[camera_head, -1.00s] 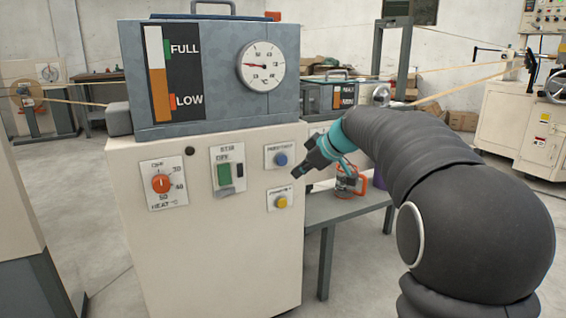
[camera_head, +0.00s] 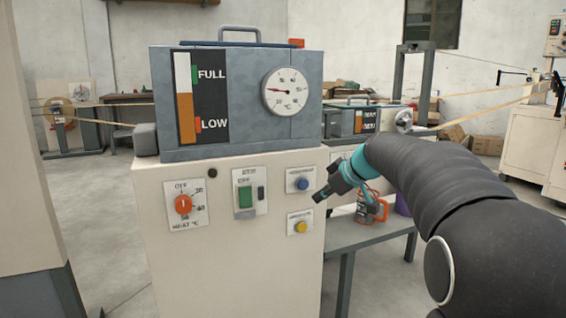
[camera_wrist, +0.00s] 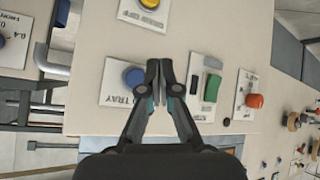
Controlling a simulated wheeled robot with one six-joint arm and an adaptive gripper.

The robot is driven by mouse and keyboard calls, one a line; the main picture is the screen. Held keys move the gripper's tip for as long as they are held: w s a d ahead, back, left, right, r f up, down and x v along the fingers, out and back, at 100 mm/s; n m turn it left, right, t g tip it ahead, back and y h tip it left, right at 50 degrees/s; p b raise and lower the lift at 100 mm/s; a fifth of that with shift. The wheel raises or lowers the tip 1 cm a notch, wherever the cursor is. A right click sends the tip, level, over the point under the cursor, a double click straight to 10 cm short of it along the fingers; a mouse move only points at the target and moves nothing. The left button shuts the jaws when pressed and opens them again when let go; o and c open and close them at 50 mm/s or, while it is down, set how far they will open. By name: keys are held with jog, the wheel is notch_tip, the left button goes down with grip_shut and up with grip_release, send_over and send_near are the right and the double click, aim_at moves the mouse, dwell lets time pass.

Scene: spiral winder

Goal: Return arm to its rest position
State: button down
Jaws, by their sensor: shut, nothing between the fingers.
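My gripper (camera_head: 326,193) is at the end of my arm, in front of the right part of the cream cabinet in the head view. Its fingers are shut and empty; in the wrist view the two fingertips (camera_wrist: 159,66) meet in front of the cabinet panel (camera_wrist: 190,50). The blue button (camera_head: 302,184) is just left of and above the fingertips in the head view, and the yellow button (camera_head: 300,227) is below them. I cannot tell the gap between fingertips and panel. My arm is extended forward from the right.
A grey tank (camera_head: 240,98) with a level gauge and round dial (camera_head: 285,91) stands on the cabinet. The panel bears a red-orange heat knob (camera_head: 183,205) and a green switch (camera_head: 245,197). A grey table (camera_head: 370,232) with a red-orange handled item (camera_head: 372,208) is behind my gripper.

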jog(key=s+d+f+m+g+h+p, duration=0.1)
jog(key=s+f+m+g+h, duration=0.1)
jog(key=s+f+m, duration=0.35)
jog(key=s+d+f+m+g+h+p, duration=0.1)
jog(key=s+f+m, duration=0.2)
jog(key=s, duration=0.5)
jog(key=s+a+r+h+p, duration=0.1)
jog(key=s+r+p, duration=0.2)
jog(key=s, duration=0.9)
jog(key=s+a+r+m+t+h+p, duration=0.1)
jog(key=s+p, duration=0.4)
jog(key=s, duration=0.8)
jog(key=shift+a+r+h+p, duration=0.35)
jog(key=shift+a+r, duration=0.15)
jog(key=shift+r, duration=0.4)
